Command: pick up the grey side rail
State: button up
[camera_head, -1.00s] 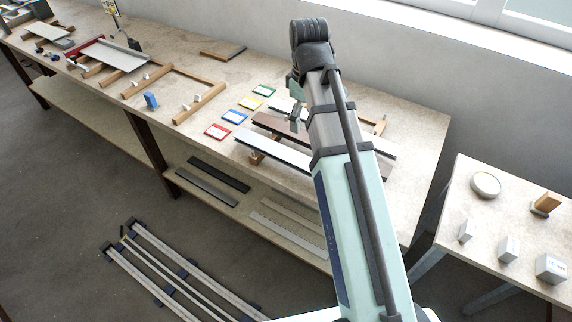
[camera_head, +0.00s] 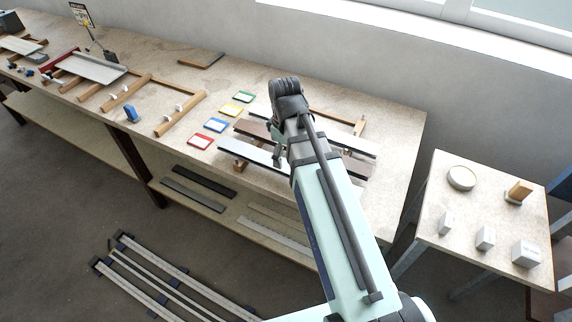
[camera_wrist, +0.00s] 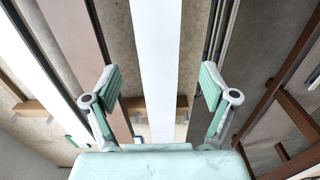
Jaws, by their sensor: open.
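My gripper (camera_head: 278,155) is low over the long profiles on the bench, its fingers partly hidden by my arm in the head view. In the wrist view my gripper (camera_wrist: 158,90) is open and empty, with a pale white strip (camera_wrist: 156,45) running between and below its fingers. A brown strip (camera_wrist: 85,45) lies to its left and a thin dark-edged profile (camera_wrist: 217,40) to its right. I cannot tell for sure which piece is the grey side rail. A plain grey strip (camera_head: 194,195) lies on the lower shelf, away from my gripper.
Wooden crosspieces (camera_wrist: 140,104) lie under the profiles. Red (camera_head: 201,141), blue (camera_head: 215,125), yellow (camera_head: 230,110) and green (camera_head: 243,97) cards lie left of them. A dark strip (camera_head: 206,181) is on the shelf. A side table (camera_head: 475,215) at right holds small blocks. Long rails lie on the floor.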

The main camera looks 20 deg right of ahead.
aim_at(285, 165)
jog(key=shift+w+f+p, duration=0.1)
jog(key=shift+f+p, duration=0.95)
jog(key=shift+f, duration=1.65)
jog(key=c, duration=1.4)
